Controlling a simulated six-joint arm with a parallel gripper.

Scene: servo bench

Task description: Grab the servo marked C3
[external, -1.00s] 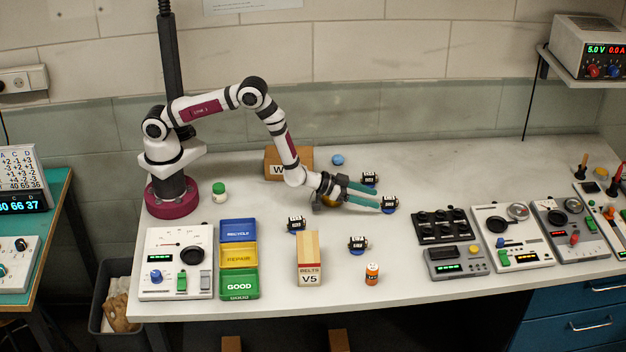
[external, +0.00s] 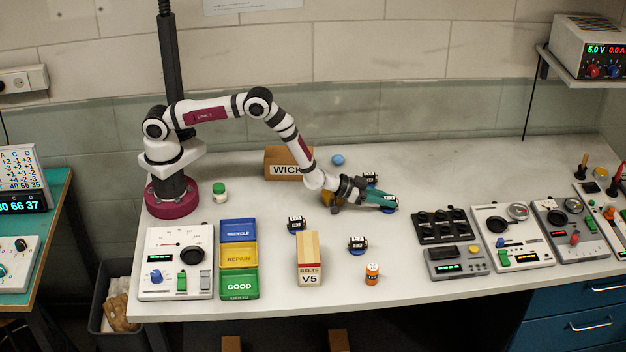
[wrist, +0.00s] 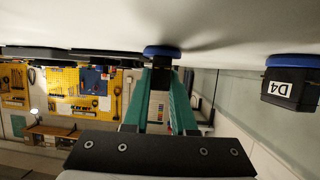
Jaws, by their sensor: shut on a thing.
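My gripper (external: 386,200) is low over the right-middle of the bench, its teal fingers shut on a small black servo (external: 392,209) at a round blue stand. In the wrist view, which is upside down, the fingers (wrist: 160,80) close around the servo below a blue disc (wrist: 162,51); its label is hidden. A servo marked D4 (wrist: 281,88) sits on a blue disc beside my gripper. It appears to be the black servo (external: 370,178) just behind my fingers. Two more servos stand at left (external: 296,223) and front (external: 357,243); their labels are too small to read.
A cardboard box marked WICK (external: 288,163) stands behind my forearm. A box marked V5 (external: 309,260) and an orange bottle (external: 372,273) stand in front. Blue, yellow and green trays (external: 239,230) lie left. Black and grey instruments (external: 450,240) stand right.

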